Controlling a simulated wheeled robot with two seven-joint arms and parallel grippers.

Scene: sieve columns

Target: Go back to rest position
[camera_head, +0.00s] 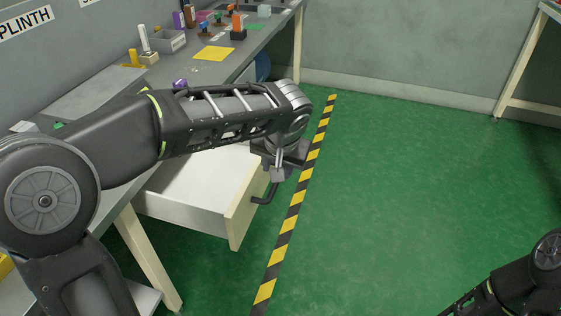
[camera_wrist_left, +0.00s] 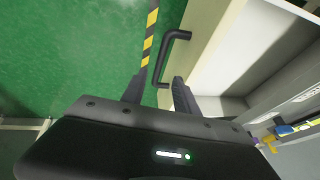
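My left arm (camera_head: 225,115) reaches across the workbench from the left. My left gripper (camera_head: 277,174) hangs at its end, just above the dark handle (camera_head: 266,195) of a pulled-out drawer (camera_head: 238,215). In the left wrist view, the two fingers of my left gripper (camera_wrist_left: 158,92) stand apart with nothing between them. The drawer handle (camera_wrist_left: 176,36) lies ahead of the fingertips there, close to them; whether they touch it I cannot tell. My right arm (camera_head: 515,287) shows only in part at the bottom right corner. Its gripper is outside the picture.
The drawer juts from the bench (camera_head: 90,95) over the floor, and its visible inside is bare white. Small parts and a grey bin (camera_head: 170,41) stand on the bench top. A yellow-black floor stripe (camera_head: 293,205) runs past the drawer. The green floor (camera_head: 420,180) to the right is clear.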

